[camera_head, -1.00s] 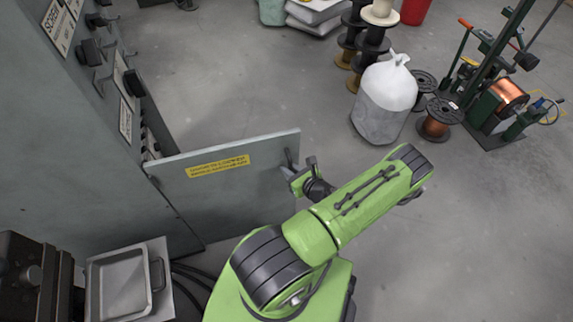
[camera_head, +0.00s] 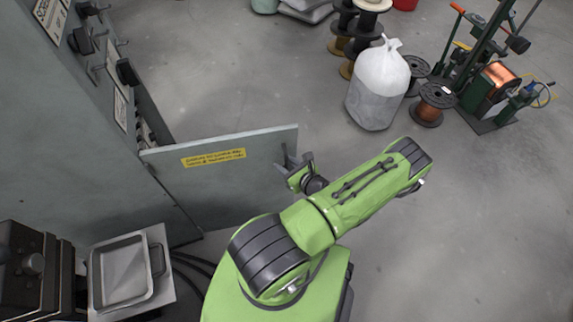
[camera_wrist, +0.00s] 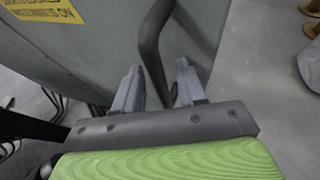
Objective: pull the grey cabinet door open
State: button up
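The grey cabinet door (camera_head: 225,180), with a yellow label (camera_head: 213,158), stands swung well out from the grey cabinet (camera_head: 70,130). Its dark bar handle (camera_wrist: 153,45) is near the door's free edge. My gripper (camera_head: 299,174) is at that handle. In the wrist view, my gripper's two grey fingers (camera_wrist: 158,88) stand apart on either side of the handle, with gaps showing. The lower part of the handle is partly hidden by the gripper.
A metal tray (camera_head: 124,272) lies at the lower left, near the door's foot. A whitish sack (camera_head: 378,88), a copper spool (camera_head: 432,103) and a green winding stand (camera_head: 490,90) are at the upper right. The floor (camera_head: 480,230) at right is clear.

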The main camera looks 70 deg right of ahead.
jog(key=shift+s, duration=0.1)
jog(key=p+v, duration=0.2)
jog(key=v, duration=1.3)
jog(key=shift+s+a+r+p, duration=0.15)
jog(key=shift+s+r+p, duration=0.05)
jog(key=shift+p, duration=0.2)
